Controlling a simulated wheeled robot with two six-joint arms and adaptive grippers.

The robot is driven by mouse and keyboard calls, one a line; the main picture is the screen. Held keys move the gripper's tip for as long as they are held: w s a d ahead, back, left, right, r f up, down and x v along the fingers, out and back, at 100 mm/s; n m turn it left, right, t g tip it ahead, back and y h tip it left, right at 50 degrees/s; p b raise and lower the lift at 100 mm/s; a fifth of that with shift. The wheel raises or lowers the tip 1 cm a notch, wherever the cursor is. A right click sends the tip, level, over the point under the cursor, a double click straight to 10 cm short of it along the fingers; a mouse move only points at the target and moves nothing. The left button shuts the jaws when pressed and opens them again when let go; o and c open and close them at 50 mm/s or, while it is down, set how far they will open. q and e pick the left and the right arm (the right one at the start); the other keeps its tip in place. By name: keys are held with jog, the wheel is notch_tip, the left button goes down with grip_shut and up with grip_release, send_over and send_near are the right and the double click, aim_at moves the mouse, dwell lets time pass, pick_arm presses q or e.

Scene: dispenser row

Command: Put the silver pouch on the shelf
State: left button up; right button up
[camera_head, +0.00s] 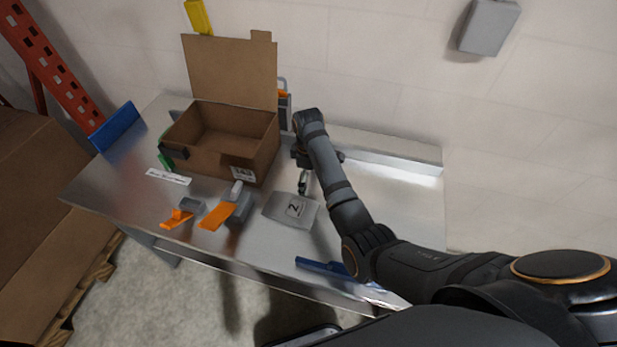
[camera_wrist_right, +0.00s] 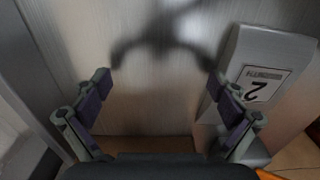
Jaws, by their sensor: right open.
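I cannot make out a clear silver pouch in either view. No separate shelf is clear; a raised metal ledge (camera_head: 385,165) runs along the back. My left gripper is out of view.
An open cardboard box (camera_head: 218,160) stands at back left. Orange-and-grey tools (camera_head: 217,214) lie in front of it. A blue strip (camera_head: 320,267) lies near the front edge, and a blue plate (camera_head: 116,126) stands at far left. The surface right of my arm is clear.

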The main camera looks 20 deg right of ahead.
jog(key=shift+r, duration=0.1)
jog(key=shift+w+r+b, duration=0.1)
jog(key=shift+r+b, duration=0.3)
notch_tip(320, 180, up, 12)
jog(key=p, duration=0.5)
jog(key=shift+r+p, duration=0.15)
jog(key=shift+p, duration=0.25)
